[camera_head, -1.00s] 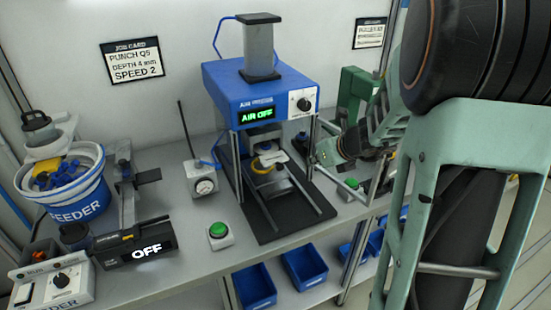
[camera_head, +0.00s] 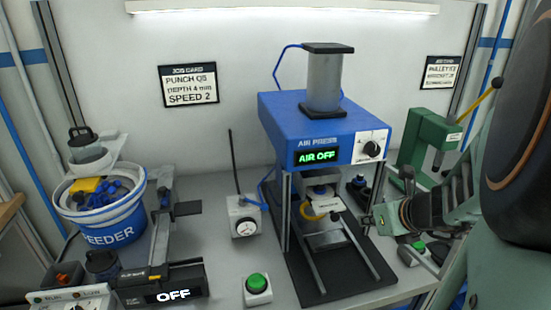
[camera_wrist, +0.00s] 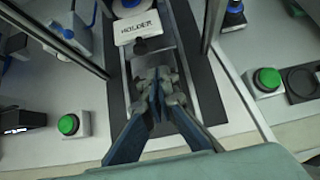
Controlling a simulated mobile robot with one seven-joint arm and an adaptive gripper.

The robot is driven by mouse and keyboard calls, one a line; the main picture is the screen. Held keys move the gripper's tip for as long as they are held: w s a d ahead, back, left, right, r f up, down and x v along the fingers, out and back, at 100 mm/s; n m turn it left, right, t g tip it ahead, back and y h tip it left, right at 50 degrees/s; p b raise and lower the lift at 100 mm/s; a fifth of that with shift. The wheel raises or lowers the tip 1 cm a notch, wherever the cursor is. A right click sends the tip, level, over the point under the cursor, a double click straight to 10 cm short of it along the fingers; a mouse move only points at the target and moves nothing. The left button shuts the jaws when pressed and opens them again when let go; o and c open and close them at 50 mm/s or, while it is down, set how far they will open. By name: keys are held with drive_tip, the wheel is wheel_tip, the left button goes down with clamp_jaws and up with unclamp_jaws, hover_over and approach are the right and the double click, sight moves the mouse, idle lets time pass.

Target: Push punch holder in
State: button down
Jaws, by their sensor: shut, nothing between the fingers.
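The punch holder (camera_wrist: 138,27) is a pale plate marked HOLDER with a dark knob (camera_wrist: 143,45) at its near edge. It lies between the rails of the blue air press (camera_head: 318,125), whose display reads AIR OFF. In the wrist view my gripper (camera_wrist: 157,72) is shut and empty, its fingertips just short of the knob and roughly in line with it. I cannot tell whether they touch. In the head view my gripper (camera_head: 370,219) is at the right front post of the press, and the holder is partly hidden inside the frame.
A blue feeder bowl (camera_head: 108,225) and a unit reading OFF (camera_head: 170,290) are further left. A green hand press (camera_head: 430,145) stands at the right.

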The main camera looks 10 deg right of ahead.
sight(338, 203)
drive_tip(key=w+f+b, duration=0.3)
drive_tip(key=w+f, duration=0.2)
drive_tip(key=w, duration=0.4)
drive_tip(key=shift+w+a, duration=0.15)
drive_tip(key=shift+a, duration=0.05)
drive_tip(key=shift+f, duration=0.1)
drive_tip(key=w, duration=0.4)
drive_tip(key=shift+w+a+p, duration=0.1)
drive_tip(key=shift+w+p, duration=0.15)
drive_tip(key=shift+p, duration=0.15)
drive_tip(key=shift+s, duration=0.15)
